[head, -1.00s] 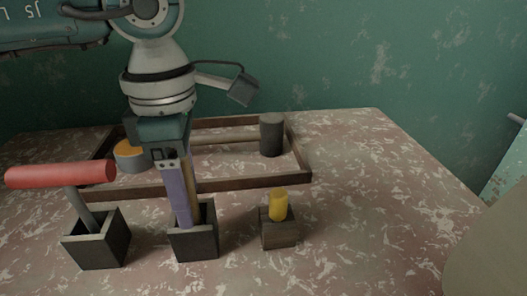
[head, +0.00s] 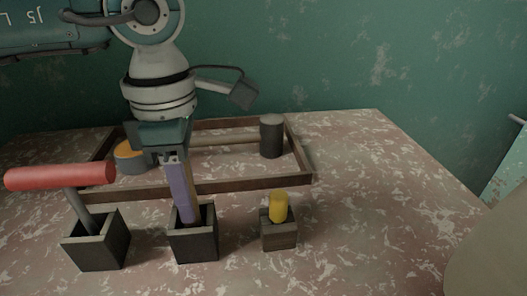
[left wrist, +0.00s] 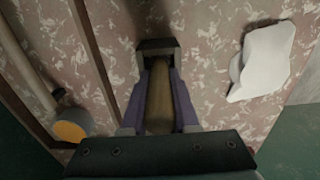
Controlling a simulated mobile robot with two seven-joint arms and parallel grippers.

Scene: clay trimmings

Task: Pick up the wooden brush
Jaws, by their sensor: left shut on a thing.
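The wooden brush shows as a tan-brown handle (head: 191,190) standing in the middle dark square holder (head: 195,245). In the left wrist view its round brown handle (left wrist: 159,100) runs down into the dark holder (left wrist: 157,46). Its lower end is hidden inside the holder. My left gripper (head: 185,212) comes from above, with its purple fingers on either side of the handle. It is shut on the handle, and the fingertips reach the holder's mouth. My right gripper is not in view.
A red-headed mallet (head: 62,176) stands in the left holder (head: 97,252). A yellow-topped tool (head: 279,204) sits in a wooden block (head: 278,236) at right. Behind, a wooden frame (head: 250,184) surrounds a dark cylinder (head: 271,136) and an orange-topped tub (head: 130,160).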

